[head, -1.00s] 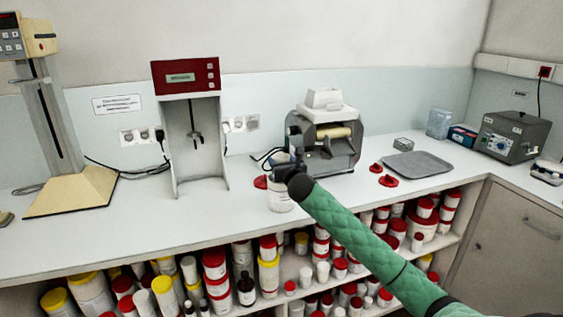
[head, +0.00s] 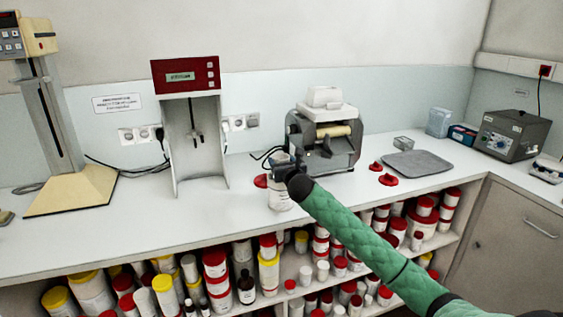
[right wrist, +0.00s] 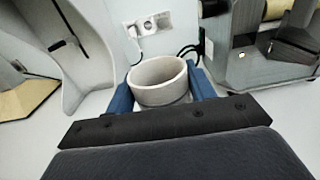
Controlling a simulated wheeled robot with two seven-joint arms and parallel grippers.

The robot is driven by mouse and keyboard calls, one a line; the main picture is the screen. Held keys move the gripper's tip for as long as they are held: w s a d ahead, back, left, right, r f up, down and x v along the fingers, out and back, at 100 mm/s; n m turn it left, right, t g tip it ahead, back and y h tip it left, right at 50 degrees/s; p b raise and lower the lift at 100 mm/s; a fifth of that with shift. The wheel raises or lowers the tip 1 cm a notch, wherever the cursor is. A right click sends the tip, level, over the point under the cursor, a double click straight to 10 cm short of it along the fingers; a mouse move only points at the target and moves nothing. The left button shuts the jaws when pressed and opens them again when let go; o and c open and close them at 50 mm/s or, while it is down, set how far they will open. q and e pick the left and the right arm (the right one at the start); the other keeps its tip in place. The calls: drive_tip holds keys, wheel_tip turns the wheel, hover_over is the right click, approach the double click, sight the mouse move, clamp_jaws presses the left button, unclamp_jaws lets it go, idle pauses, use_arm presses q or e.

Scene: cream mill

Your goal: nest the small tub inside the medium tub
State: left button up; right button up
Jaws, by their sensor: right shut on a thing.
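My right gripper (head: 283,163) is shut on the small tub, with one blue finger on each side of it. In the right wrist view, the small tub (right wrist: 160,82) is pale, round, open-topped and upright between the fingertips (right wrist: 162,92). A white tub, which I take as the medium tub (head: 280,199), stands on the counter directly below the gripper in the head view. The gripper and wrist cover its top, so I cannot tell whether the small tub is above its rim or partly inside it. My left gripper is not in view.
Red lids lie on the counter, one (head: 261,181) beside the white tub and others (head: 388,180) to the right. A grey mill (head: 326,150) stands close behind the gripper, and a red-topped device (head: 188,80) stands to the left. A grey tray (head: 418,164) lies at right.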

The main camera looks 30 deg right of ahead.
drive_tip(key=shift+f, duration=0.75)
drive_tip(key=shift+f, duration=1.2)
idle(1.1)
drive_tip(key=o, duration=1)
drive_tip(key=shift+o, duration=0.2)
